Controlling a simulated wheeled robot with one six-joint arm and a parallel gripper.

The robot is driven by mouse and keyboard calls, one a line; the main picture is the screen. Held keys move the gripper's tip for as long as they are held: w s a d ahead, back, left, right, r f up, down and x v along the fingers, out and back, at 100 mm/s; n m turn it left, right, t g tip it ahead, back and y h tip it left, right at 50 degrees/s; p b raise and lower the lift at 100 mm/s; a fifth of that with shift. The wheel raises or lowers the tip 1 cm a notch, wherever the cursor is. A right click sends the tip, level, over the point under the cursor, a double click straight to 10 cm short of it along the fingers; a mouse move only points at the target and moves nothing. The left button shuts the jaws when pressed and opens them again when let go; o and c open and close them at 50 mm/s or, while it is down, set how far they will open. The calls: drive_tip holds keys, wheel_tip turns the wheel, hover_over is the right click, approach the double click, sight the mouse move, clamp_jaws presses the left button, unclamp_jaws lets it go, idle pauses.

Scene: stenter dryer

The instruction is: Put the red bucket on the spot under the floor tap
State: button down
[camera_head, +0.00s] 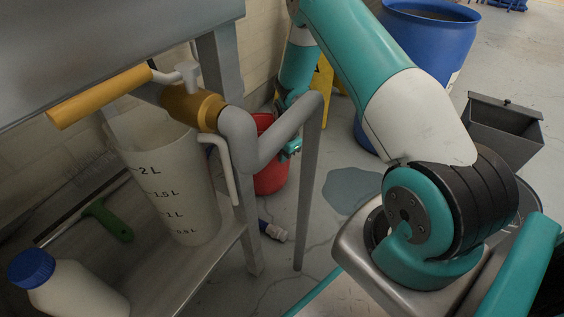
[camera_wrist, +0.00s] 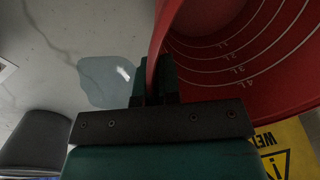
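The red bucket (camera_head: 271,173) shows behind the grey bent pipe and the table leg in the head view, partly hidden. In the wrist view the bucket (camera_wrist: 250,60) fills the upper right, its inside with white litre marks facing the camera. My gripper (camera_wrist: 155,82) has the bucket's wall between its fingers, at the rim, and looks shut on it. In the head view my gripper (camera_head: 290,149) is at the bucket's right side, mostly hidden. I cannot tell whether the bucket touches the floor.
A puddle (camera_head: 352,190) lies on the floor right of the bucket. The grey pipe (camera_head: 270,142) and metal table leg (camera_head: 308,185) stand close in front. A blue barrel (camera_head: 432,45), a grey bin (camera_head: 502,130) and a yellow wet-floor sign (camera_wrist: 290,148) stand around. A small bottle (camera_head: 272,231) lies on the floor.

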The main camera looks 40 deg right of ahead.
drive_tip(key=c, duration=1.7)
unclamp_jaws()
drive_tip(key=shift+f, duration=0.55)
drive_tip(key=shift+c, duration=0.2)
drive_tip(key=o, duration=0.4)
drive_tip(key=r+p, duration=0.2)
drive_tip(key=r, duration=0.2)
drive_tip(key=s+r+p, duration=0.1)
drive_tip(key=r+p, duration=0.2)
drive_tip(key=r, duration=0.1)
drive_tip(key=r+p, duration=0.2)
drive_tip(key=r, duration=0.2)
drive_tip(key=shift+s+r+p, duration=0.2)
drive_tip(key=shift+p, duration=0.2)
